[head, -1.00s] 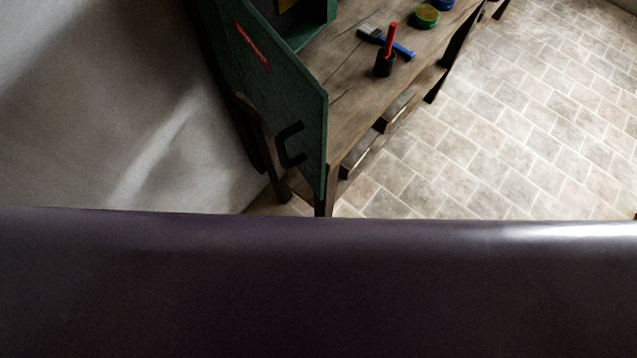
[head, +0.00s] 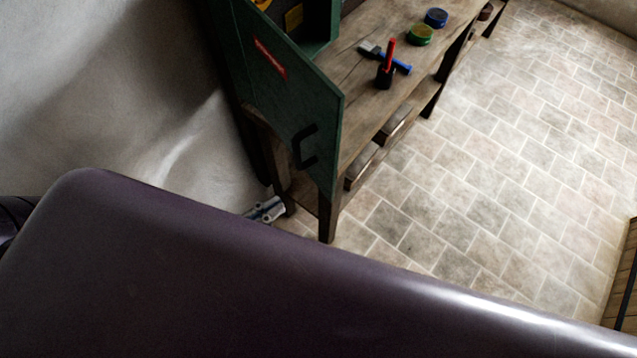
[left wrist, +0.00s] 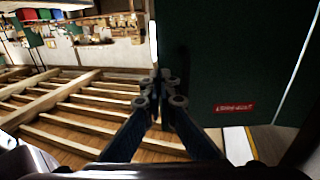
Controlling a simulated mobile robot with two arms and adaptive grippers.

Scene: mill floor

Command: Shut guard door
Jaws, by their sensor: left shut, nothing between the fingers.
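The green guard door (head: 290,100) stands swung open from a green housing (head: 318,38) on the wooden bench. It has a black handle (head: 305,147) and a red label. In the left wrist view the dark green panel (left wrist: 215,60) with its red label fills the right part. My left gripper (head: 266,209) shows partly past my arm, low and left of the bench's front leg, below the door handle. In the left wrist view its fingers (left wrist: 160,88) are shut and empty, in front of the panel's edge; I cannot tell whether they touch it. My right gripper is out of view.
The bench (head: 360,60) carries a black pot (head: 385,76) with a red handle, a blue brush (head: 372,50), a green tin (head: 420,35) and a blue tin (head: 436,18). A pale wall (head: 100,90) is at left. The tiled floor (head: 490,190) at right is clear.

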